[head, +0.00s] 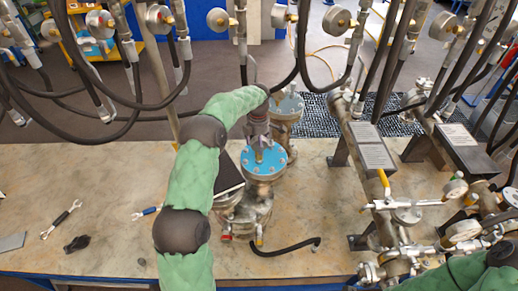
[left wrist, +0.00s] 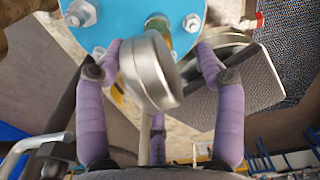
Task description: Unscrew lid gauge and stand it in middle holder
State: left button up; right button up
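The blue lid (head: 264,160) caps an upright flanged vessel (head: 258,180) at the middle of the bench. It shows in the left wrist view (left wrist: 105,12) with bolts around its rim. A round silver gauge (left wrist: 150,72) with a brass fitting (left wrist: 158,22) stands over this lid, between my left gripper's purple fingers (left wrist: 160,62). The left finger touches or overlaps the gauge; a gap shows at the right finger. In the head view my left gripper (head: 259,135) is above the lid and hides the gauge. My right gripper is out of view. I cannot identify the middle holder.
A dark tilted panel (head: 228,174) is close left of the lid. Hoses and gauges (head: 336,20) hang overhead. Pipework (head: 408,212) fills the right. A black hose (head: 287,247) and wrench (head: 61,219) lie on the bench.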

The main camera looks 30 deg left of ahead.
pick_arm(q)
jog(key=shift+w+d, duration=0.15)
jog(key=shift+d, duration=0.05)
jog(key=shift+w+r, duration=0.1)
jog(key=shift+r, duration=0.35)
notch_tip(320, 180, up, 11)
jog(key=shift+r, duration=0.1)
dwell(0.3)
